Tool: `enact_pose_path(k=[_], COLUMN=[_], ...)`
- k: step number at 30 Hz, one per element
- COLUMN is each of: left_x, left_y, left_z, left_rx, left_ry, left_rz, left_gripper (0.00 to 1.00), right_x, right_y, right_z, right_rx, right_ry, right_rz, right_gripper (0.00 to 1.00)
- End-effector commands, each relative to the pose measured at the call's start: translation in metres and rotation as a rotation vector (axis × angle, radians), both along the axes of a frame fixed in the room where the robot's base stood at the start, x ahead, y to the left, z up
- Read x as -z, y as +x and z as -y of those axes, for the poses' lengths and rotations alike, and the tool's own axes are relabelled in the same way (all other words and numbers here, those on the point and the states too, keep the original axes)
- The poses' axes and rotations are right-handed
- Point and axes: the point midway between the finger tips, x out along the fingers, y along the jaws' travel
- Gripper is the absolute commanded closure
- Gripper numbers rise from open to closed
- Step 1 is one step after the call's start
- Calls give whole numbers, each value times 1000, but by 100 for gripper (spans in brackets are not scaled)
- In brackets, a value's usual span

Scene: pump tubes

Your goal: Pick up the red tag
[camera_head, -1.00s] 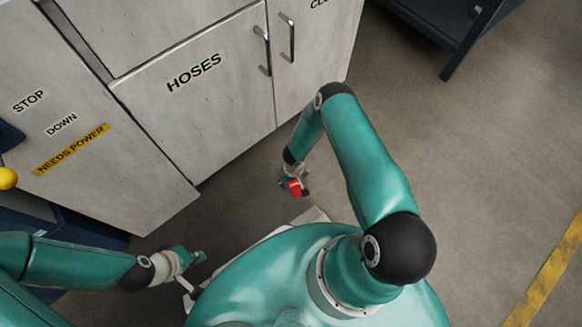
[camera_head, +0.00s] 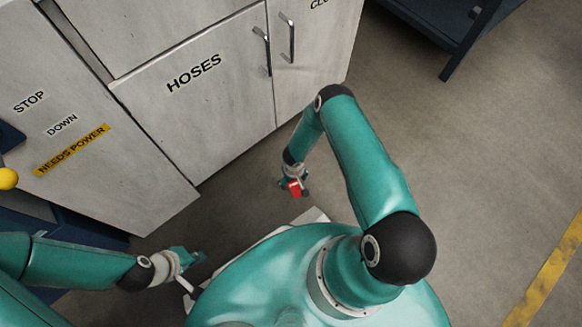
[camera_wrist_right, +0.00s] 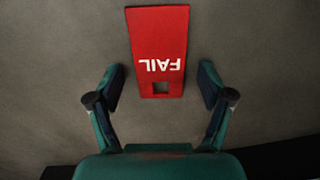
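The red tag (camera_wrist_right: 158,50) is a flat rectangle with white "FAIL" lettering, upside down in the right wrist view, and a small square hole at its near end. It also shows as a small red patch in the head view (camera_head: 295,188), at the right gripper. My right gripper (camera_wrist_right: 159,75) is open. The near end of the tag lies between its fingertips, with a gap on each side. My left gripper (camera_head: 195,257) is low at the left in the head view, away from the tag. It is too small there to tell its opening.
A pale cabinet (camera_head: 205,120) marked "HOSES", with metal handles (camera_head: 291,38), stands behind the grippers. A dark blue frame (camera_head: 470,40) stands at the upper right. The grey floor (camera_head: 460,170) is open on the right, with a yellow line (camera_head: 550,270).

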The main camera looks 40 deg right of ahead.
Motion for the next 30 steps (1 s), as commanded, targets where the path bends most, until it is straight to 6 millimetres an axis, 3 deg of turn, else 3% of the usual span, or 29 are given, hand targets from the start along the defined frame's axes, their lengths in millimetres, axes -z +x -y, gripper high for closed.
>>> enact_pose_path(k=[1,7,9,23,30], left_x=[0,0,0,1,-15], left_y=[0,0,0,0,0], left_z=[0,0,0,0,0], left_rx=[0,0,0,0,0], left_ry=[0,0,0,0,0], left_rz=[0,0,0,0,0], left_gripper=[100,100,100,100,100], right_x=[0,0,0,-1,-29], right_y=[0,0,0,-1,0], right_z=[0,0,0,0,1], right_rx=[0,0,0,1,1], right_ry=[0,0,0,-1,-1], right_rz=[0,0,0,-1,0], right_gripper=[32,65,70,74,75])
